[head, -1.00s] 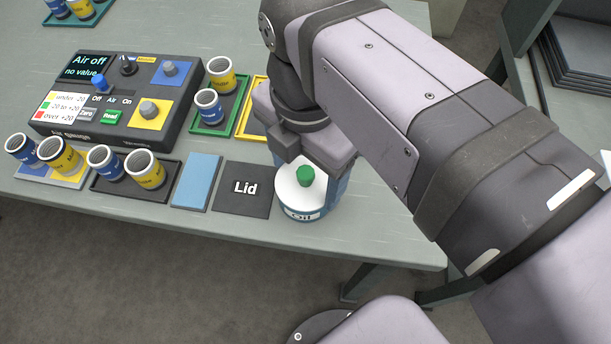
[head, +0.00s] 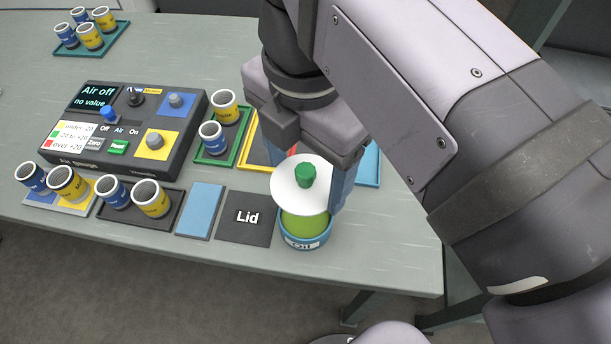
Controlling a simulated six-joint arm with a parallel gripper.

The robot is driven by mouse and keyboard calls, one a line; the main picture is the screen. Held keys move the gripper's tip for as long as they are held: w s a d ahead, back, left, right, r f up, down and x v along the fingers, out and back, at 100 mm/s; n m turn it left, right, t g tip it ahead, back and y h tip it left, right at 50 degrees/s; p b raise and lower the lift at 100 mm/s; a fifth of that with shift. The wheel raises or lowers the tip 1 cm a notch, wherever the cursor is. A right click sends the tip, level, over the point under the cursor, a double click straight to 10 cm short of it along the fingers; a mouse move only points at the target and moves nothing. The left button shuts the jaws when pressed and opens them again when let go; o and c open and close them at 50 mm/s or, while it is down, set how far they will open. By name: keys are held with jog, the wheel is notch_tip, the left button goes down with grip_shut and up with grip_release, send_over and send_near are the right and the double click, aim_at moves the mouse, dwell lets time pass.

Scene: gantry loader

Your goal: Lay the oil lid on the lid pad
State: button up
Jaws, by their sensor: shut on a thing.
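The oil lid (head: 290,190) is a white disc with a green knob. My gripper (head: 318,180) is shut on it and holds it above the oil pot (head: 304,241). The pot is blue with an "Oil" label, and its green inside shows below the lid. The lid pad (head: 245,222) is a dark square marked "Lid" on the table, just left of the pot, and it is bare. The fingers partly hide behind the lid, and the grip point itself is hard to see.
A blue pad (head: 200,210) lies left of the lid pad. The air gauge box (head: 125,130) stands behind, with blue and yellow cups in trays around it. A green tray (head: 217,150) with two cups is behind the pads. The table's front edge is close to the pot.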

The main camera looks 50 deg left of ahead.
aim_at(285, 186)
jog(key=shift+s+r+p, duration=0.15)
jog(key=shift+r+p, duration=0.55)
jog(key=shift+r, duration=0.3)
jog(key=shift+n, duration=0.3)
jog(key=r+p, duration=0.1)
jog(key=p, duration=0.1)
jog(key=s+r+p, duration=0.1)
jog(key=r+p, duration=0.2)
jog(key=p, duration=0.2)
jog(key=shift+s+a+r, duration=0.25)
jog(key=shift+a+r, duration=0.05)
jog(key=shift+a, duration=0.1)
jog(key=s+d+r+n+p, duration=0.1)
jog(key=s+d+r+p, duration=0.15)
jog(key=p, duration=1.15)
notch_tip(285, 186, down, 13)
jog(key=s+p, duration=0.3)
jog(key=p, duration=0.3)
jog(key=a+f+m, duration=0.1)
jog(key=a+f, duration=0.2)
jog(key=a, duration=0.6)
jog(key=shift+m, duration=0.3)
